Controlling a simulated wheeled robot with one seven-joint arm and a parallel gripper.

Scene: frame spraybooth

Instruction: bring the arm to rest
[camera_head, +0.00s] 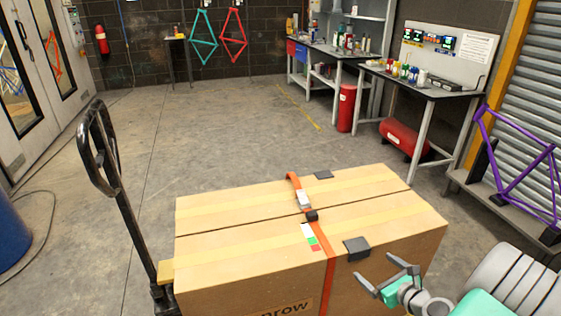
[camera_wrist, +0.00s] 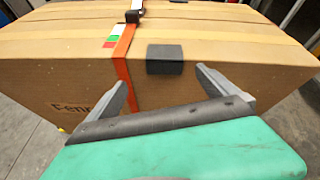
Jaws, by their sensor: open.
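My gripper (camera_head: 378,276) is at the lower right in the head view, in front of the near face of a large cardboard box (camera_head: 245,262). Its two fingers are spread and nothing is between them. In the wrist view my gripper (camera_wrist: 165,88) points at the same box (camera_wrist: 215,40), with the fingertips below and beside a black corner pad (camera_wrist: 165,58) on the box's edge. I cannot tell whether a fingertip touches the box.
An orange strap (camera_head: 327,272) with a buckle runs over the box. The box sits by a pallet jack handle (camera_head: 100,150) on the left. Benches (camera_head: 430,90) and a purple bike frame (camera_head: 515,170) stand at the right. The floor (camera_head: 200,130) behind is clear.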

